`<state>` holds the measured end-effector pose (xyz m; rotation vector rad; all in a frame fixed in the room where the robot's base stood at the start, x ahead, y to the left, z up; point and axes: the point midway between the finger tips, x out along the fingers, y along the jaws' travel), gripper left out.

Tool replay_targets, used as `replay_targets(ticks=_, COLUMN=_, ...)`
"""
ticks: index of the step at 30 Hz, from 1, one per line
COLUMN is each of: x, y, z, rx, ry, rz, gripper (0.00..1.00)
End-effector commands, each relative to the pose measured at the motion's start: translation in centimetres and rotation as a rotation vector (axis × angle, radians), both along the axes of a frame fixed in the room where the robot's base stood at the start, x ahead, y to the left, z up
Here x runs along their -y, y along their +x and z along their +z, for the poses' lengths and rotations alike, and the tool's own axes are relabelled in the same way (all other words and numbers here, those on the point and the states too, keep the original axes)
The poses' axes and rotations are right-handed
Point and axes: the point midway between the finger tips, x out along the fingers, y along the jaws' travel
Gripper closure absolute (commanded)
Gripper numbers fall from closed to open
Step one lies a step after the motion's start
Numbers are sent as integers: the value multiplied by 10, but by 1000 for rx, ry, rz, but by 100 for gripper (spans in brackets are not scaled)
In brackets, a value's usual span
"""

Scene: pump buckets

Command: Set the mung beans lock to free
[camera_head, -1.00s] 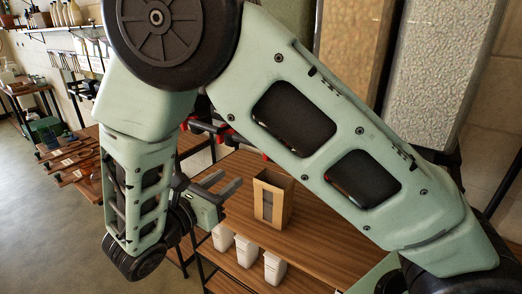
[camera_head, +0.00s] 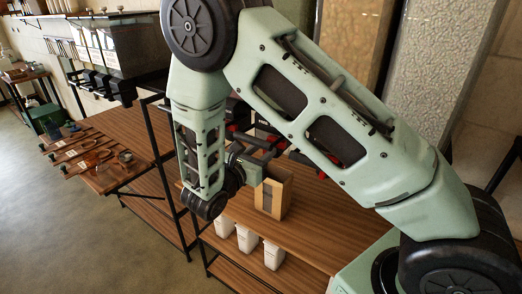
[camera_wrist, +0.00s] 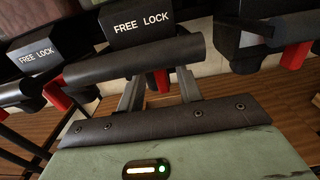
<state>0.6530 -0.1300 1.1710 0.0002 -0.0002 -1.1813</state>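In the wrist view, a black lock block (camera_wrist: 138,25) printed "FREE LOCK" sits above a thick black horizontal bar (camera_wrist: 125,62). A red part (camera_wrist: 162,81) hangs below it. My gripper (camera_wrist: 160,88) is open, its two fingers apart below the bar, with the red part showing between them. The bar hides the fingertips, so I cannot tell whether they touch anything. In the head view my gripper (camera_head: 270,152) is at the dispenser fronts, above the shelf. A dull green column (camera_head: 299,10) is mostly hidden by my arm. No frame shows which dispenser holds mung beans.
Another "FREE LOCK" block (camera_wrist: 37,57) is at left in the wrist view, and a third black block (camera_wrist: 238,42) at right. An open cardboard box (camera_head: 283,196) stands on the wooden shelf (camera_head: 325,238) close by my gripper. White cups (camera_head: 246,238) stand lower down.

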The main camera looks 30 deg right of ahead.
Motion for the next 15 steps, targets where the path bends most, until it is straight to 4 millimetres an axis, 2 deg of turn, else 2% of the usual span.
replay_targets(ticks=4, x=0, y=0, z=0, rx=0, ry=0, rz=0, gripper=65)
replay_targets(ticks=8, x=0, y=0, z=0, rx=0, ry=0, rz=0, gripper=100)
replay_targets(ticks=15, x=-3, y=5, z=-1, rx=3, ry=0, rz=1, gripper=100)
